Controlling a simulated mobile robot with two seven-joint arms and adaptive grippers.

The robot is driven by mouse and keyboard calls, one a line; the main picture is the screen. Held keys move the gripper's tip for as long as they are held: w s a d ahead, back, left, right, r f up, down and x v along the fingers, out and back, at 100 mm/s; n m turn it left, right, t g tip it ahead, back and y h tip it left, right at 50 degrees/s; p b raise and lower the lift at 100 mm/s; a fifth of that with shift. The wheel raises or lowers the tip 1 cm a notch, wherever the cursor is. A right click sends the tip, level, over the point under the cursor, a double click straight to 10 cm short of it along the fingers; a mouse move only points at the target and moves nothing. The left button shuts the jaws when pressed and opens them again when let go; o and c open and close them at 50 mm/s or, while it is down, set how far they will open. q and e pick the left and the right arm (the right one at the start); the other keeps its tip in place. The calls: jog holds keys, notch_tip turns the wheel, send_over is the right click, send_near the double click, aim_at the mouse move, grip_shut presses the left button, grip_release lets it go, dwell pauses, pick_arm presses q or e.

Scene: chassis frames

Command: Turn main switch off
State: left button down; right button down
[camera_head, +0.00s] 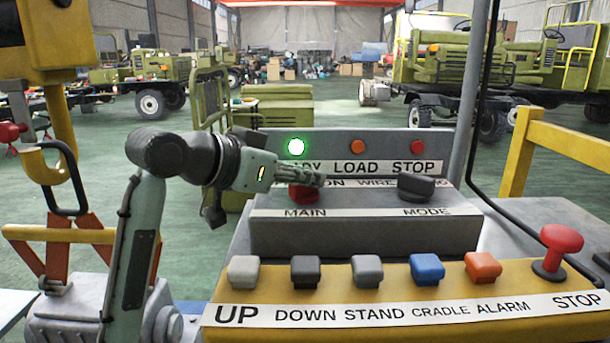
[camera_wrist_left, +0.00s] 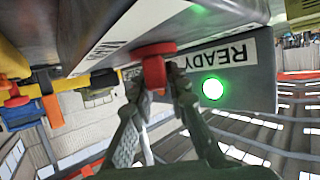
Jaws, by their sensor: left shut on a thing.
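The main switch (camera_head: 303,194) is a red rotary knob above the MAIN label on the grey control box (camera_head: 365,235). My left gripper (camera_head: 308,178) reaches in from the left and is shut on the main switch, partly covering it. In the left wrist view, upside down, the red main switch (camera_wrist_left: 154,68) sits between the fingers of my left gripper (camera_wrist_left: 160,88). The green READY lamp (camera_head: 296,147) is lit; it also glows in the left wrist view (camera_wrist_left: 213,88). My right gripper is in neither view.
The black mode switch (camera_head: 416,187) stands right of the main switch. Orange LOAD (camera_head: 358,147) and red STOP (camera_head: 418,147) lamps look unlit. A yellow panel (camera_head: 420,324) in front has several buttons and a red stop mushroom (camera_head: 560,243). A yellow hook (camera_head: 55,140) hangs at left.

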pick_arm(q)
jog(key=n+t+y, duration=0.2)
jog(key=n+y, duration=0.2)
jog(key=shift+n+t+y, duration=0.3)
jog(key=shift+t, duration=0.1)
jog(key=c, duration=1.5)
grip_release()
jog(key=shift+s, duration=0.1)
jog(key=v, duration=1.2)
